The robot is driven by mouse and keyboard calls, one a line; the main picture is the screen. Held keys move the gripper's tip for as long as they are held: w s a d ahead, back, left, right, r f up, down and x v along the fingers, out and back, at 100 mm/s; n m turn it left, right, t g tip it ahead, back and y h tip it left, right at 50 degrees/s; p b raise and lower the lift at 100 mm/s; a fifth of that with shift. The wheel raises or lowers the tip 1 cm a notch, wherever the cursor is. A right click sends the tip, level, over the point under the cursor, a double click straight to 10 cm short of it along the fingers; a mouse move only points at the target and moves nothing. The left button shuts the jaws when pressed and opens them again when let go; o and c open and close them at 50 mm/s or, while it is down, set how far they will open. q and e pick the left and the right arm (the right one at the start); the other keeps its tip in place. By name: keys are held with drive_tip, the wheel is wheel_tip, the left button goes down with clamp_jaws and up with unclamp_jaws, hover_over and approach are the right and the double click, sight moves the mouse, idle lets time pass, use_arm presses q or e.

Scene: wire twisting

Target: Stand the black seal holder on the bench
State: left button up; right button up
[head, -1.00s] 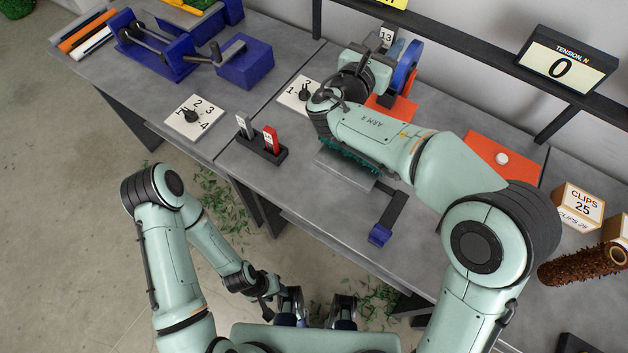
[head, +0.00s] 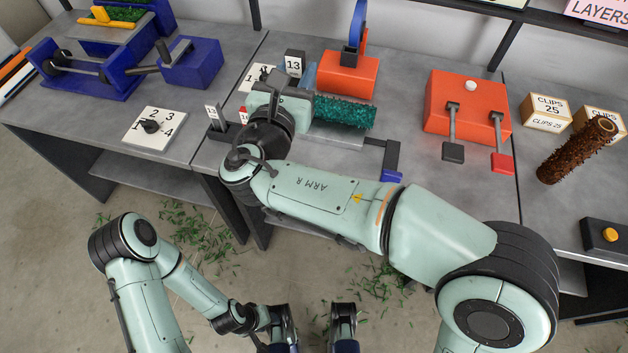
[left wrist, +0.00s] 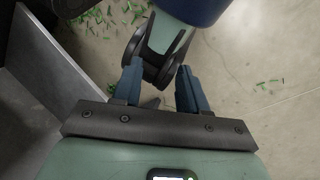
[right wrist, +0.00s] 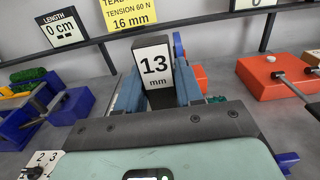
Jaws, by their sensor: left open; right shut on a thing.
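The black seal holder (right wrist: 155,65) is an upright block with a white "13 mm" label on its front. My right gripper (right wrist: 158,85) is shut on it, with a blue finger at each side. In the head view the holder (head: 294,63) shows above the bench (head: 215,150), beyond my right wrist. I cannot tell whether its base touches the bench; the gripper hides it. My left gripper (left wrist: 158,85) is open and empty, off the bench and over the floor.
A green brush (head: 345,112) lies on a grey plate just right of my right gripper. A red block with a blue wheel (head: 347,72) stands behind it. A dark tag rack (head: 222,130), partly hidden, is at the left. Bare bench lies right of the brush.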

drive_tip(key=shift+s+a+f, duration=0.15)
drive_tip(key=shift+s+f, duration=0.05)
use_arm(q)
drive_tip(key=w+a+f+t+b, duration=0.1)
drive_tip(key=w+a+f+b, duration=0.1)
drive_tip(key=w+f+b, duration=0.1)
drive_tip(key=w+a+f+t+y+b, duration=0.1)
drive_tip(key=w+a+f+t+b, duration=0.1)
drive_tip(key=w, duration=0.4)
drive_tip(key=shift+a+f+n+b, duration=0.3)
drive_tip(key=shift+f+b, duration=0.2)
drive_tip(key=shift+f, duration=0.5)
use_arm(e)
drive_tip(key=shift+f, duration=9.9)
use_arm(q)
drive_tip(key=shift+f, duration=0.1)
use_arm(e)
drive_tip(key=shift+f, duration=0.2)
drive_tip(key=o, duration=1.1)
